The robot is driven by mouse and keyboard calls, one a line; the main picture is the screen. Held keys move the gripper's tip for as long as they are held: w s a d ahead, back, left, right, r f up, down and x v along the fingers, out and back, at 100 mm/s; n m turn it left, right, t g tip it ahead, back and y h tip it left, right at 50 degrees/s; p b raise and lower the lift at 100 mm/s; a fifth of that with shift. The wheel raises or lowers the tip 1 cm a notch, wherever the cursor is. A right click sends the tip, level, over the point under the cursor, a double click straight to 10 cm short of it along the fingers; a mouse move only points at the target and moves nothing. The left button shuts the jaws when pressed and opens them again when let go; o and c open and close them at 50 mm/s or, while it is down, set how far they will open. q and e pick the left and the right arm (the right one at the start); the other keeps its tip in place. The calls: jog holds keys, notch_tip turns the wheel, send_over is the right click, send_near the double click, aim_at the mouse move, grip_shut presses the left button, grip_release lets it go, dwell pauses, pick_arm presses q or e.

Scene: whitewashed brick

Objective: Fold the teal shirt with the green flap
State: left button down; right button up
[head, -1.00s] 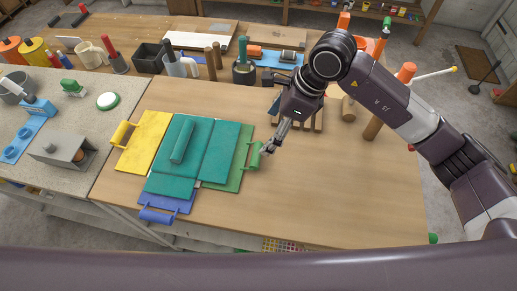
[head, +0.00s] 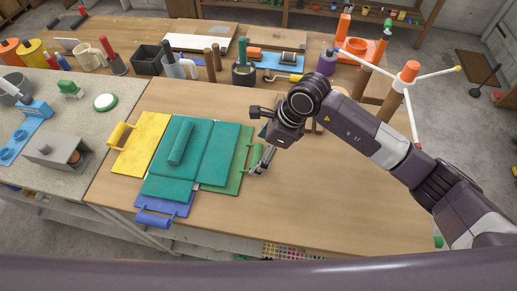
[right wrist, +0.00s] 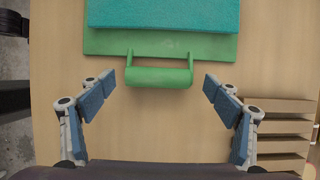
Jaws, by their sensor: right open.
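The teal shirt (head: 216,153) lies flat on the wooden table as several teal panels, with a teal roll-shaped handle (head: 181,142) on top. The green flap (head: 238,166) sticks out from under its right side, with a green bar handle (head: 256,156) on its edge. In the right wrist view the green handle (right wrist: 160,77) lies ahead of my right gripper (right wrist: 157,92), between its spread fingers and slightly beyond the tips. My right gripper (head: 262,160) is open and empty beside the handle. A yellow flap (head: 143,143) shows at left, a blue flap (head: 164,205) at front. My left gripper is out of view.
A slotted wooden rack (right wrist: 284,127) stands near my right gripper. A white-armed post with an orange top (head: 409,72) stands at the table's right. Tools and mugs line the back. The table's front right (head: 330,215) is clear.

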jog(key=shift+a+f, duration=0.2)
jog(key=shift+f, duration=0.25)
jog(key=shift+c, duration=0.6)
jog(key=c, duration=1.6)
